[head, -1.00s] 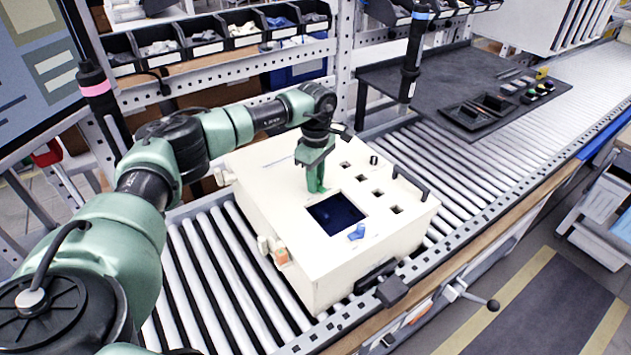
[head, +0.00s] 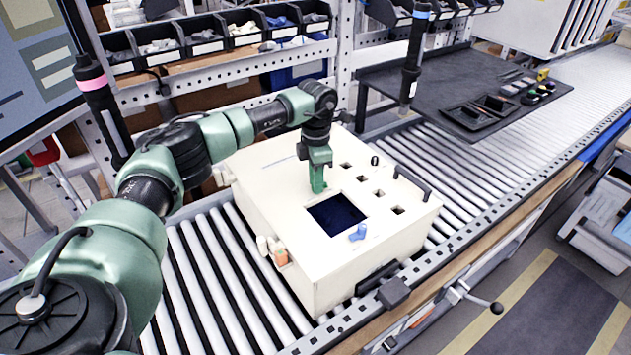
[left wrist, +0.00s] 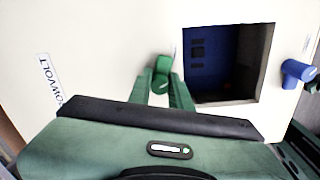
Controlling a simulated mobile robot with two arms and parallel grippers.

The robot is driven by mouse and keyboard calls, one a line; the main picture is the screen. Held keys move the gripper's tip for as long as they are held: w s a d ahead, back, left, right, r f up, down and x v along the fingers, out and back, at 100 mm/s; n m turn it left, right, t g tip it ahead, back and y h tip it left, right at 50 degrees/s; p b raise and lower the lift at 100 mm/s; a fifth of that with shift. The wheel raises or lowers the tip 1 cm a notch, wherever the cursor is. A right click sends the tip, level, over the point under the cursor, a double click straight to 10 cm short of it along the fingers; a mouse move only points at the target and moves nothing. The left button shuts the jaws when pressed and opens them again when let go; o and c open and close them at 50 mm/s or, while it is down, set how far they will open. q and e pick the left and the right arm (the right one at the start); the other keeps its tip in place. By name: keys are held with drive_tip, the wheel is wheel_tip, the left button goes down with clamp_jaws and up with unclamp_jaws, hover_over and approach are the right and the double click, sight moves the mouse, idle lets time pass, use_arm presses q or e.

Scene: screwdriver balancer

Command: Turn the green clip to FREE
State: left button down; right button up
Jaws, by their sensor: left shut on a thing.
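The green clip (left wrist: 163,66) stands on the cream top panel of the box (head: 300,262), beside the corner of a square opening (head: 337,214). My left gripper (head: 318,184) reaches down onto the panel from above. In the left wrist view its two green fingers (left wrist: 164,92) lie on either side of the clip and are shut on it. The gripper largely hides the clip in the head view. A small label beside the clip is mostly covered, and I cannot read its marks. My right gripper is not in view.
A blue clip (head: 358,232) sits at the opening's other side; it also shows in the left wrist view (left wrist: 297,72). Several small square holes and a black handle (head: 412,183) are on the panel. The box rests on a roller conveyor (head: 215,270). A black tray (head: 478,117) lies beyond.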

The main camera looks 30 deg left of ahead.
use_arm(q)
drive_tip(key=n, duration=0.5)
drive_tip(key=shift+w+d+r+n, duration=0.1)
drive_tip(key=shift+n, duration=0.2)
idle(0.4)
drive_tip(key=c, duration=1.3)
unclamp_jaws()
drive_tip(key=shift+o, duration=0.2)
drive_tip(key=shift+r, duration=0.1)
drive_tip(key=shift+r, duration=0.3)
wheel_tip(320, 180, up, 7)
drive_tip(key=shift+b, duration=1.15)
